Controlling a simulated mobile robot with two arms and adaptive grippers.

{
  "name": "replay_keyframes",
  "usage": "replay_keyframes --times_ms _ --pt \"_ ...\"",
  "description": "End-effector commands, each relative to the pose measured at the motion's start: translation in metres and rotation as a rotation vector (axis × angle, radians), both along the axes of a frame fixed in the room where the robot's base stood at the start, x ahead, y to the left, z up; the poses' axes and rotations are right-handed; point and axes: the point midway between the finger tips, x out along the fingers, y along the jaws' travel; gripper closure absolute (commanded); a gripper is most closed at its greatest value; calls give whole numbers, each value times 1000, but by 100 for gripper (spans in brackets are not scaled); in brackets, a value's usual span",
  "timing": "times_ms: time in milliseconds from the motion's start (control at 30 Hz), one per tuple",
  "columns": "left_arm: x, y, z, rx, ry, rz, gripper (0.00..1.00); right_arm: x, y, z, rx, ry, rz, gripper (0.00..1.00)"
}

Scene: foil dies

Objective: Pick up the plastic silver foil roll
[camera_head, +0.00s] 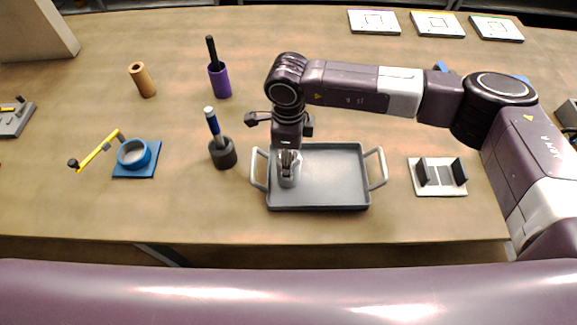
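My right arm comes in from the right, and my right gripper (288,160) points down over the left part of the grey tray (335,190). A small silver-grey rounded piece (289,182) shows in the tray at the fingertips; it looks like the silver foil roll, but the gripper covers much of it. The fingers are at this piece, and I cannot tell whether they are closed on it. My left gripper is not in view.
Left of the tray stand a dark holder (223,154) with a blue handle, a purple cup (220,83), a brown tube (143,80) and a blue ring fixture (134,154). A white bracket plate (438,187) lies right. Several flat panels (374,22) lie at the back.

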Motion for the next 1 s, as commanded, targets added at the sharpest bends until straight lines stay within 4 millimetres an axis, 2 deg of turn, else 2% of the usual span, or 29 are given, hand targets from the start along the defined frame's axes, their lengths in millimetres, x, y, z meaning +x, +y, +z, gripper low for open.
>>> replay_keyframes --times_ms 33,233,500,667,867,1000 --pt "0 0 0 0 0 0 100 0 0 0 0 -1 0 67" --pt "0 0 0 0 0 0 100 0 0 0 0 -1 0 88" --pt "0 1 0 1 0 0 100 1 0 2 1 -1 0 88" --pt "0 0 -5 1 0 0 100 1 1 12 3 -3 1 88" --pt "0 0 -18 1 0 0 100 2 1 45 3 -6 0 88" --pt "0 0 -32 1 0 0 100 2 0 84 3 -8 1 88"
